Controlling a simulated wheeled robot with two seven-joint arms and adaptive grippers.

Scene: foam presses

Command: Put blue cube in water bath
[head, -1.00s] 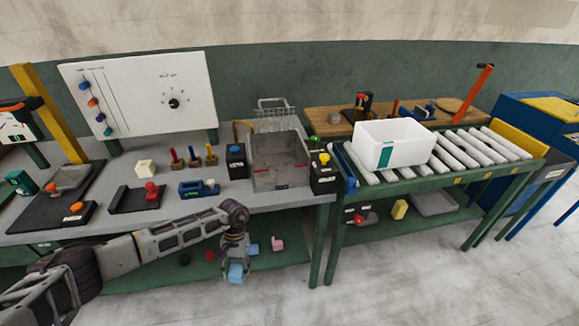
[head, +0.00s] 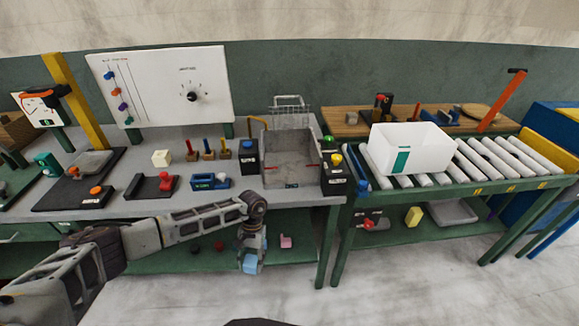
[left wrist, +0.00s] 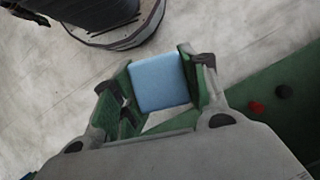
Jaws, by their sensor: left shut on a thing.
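The blue cube (head: 250,264) is held in my left gripper (head: 251,258), low in front of the grey bench. In the left wrist view the blue cube (left wrist: 160,82) sits between the two green finger pads of my left gripper (left wrist: 162,85), which are shut on it. The water bath (head: 291,158) is a grey open basin set in the bench top, with a wire basket (head: 288,115) at its back. The cube is below the bench top and to the left of the basin. My right gripper is not in view.
Black boxes with a blue button (head: 248,157) and a yellow button (head: 335,172) flank the basin. A white bin (head: 408,150) stands on the roller conveyor at right. A pink piece (head: 286,241) lies on the lower shelf. The floor in front is clear.

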